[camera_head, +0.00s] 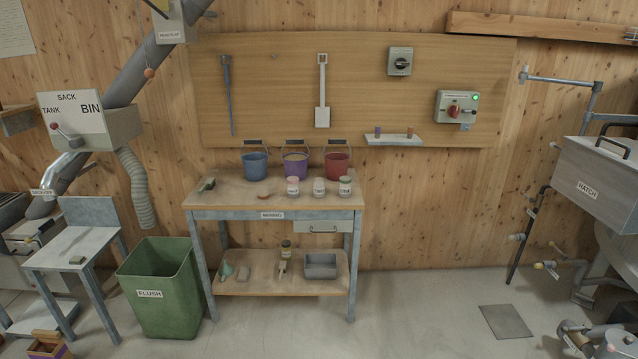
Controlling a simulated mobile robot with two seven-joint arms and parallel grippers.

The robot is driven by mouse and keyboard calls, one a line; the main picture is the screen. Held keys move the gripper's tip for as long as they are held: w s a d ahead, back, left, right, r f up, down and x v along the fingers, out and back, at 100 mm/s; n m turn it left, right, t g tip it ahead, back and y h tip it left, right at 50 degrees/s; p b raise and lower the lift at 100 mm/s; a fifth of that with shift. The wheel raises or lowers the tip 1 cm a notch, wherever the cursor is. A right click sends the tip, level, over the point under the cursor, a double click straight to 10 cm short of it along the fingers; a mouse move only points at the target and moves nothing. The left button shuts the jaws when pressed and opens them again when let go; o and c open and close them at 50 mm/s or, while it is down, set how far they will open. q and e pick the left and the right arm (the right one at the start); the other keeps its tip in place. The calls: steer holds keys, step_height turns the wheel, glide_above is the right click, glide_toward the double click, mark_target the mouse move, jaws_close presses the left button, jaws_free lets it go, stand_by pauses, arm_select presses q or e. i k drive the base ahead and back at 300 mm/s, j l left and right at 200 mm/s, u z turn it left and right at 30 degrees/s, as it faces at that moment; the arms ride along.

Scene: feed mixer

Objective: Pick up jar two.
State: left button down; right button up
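Three small labelled jars stand upright in a row at the right front of the workbench (225,196). The left jar (293,187) has a pinkish lid, the middle jar (319,188) a pale lid, and the right jar (345,187) a greenish lid. Their labels are too small to read, so I cannot tell which is jar two. Neither of my grippers shows in the head view.
Blue (254,165), purple (295,166) and red (337,165) buckets stand behind the jars. A dark brush-like item (207,184) lies at the bench's left. A green FLUSH bin (160,290) stands left of the bench. The floor right of it is largely clear.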

mark_target(318, 183)
steer(key=i+j, duration=0.1)
steer(key=i, duration=0.4)
steer(key=i+j, duration=0.15)
steer(key=i, duration=0.35)
steer(key=i+j, duration=0.1)
steer(key=i, duration=0.35)
steer(key=z, duration=0.05)
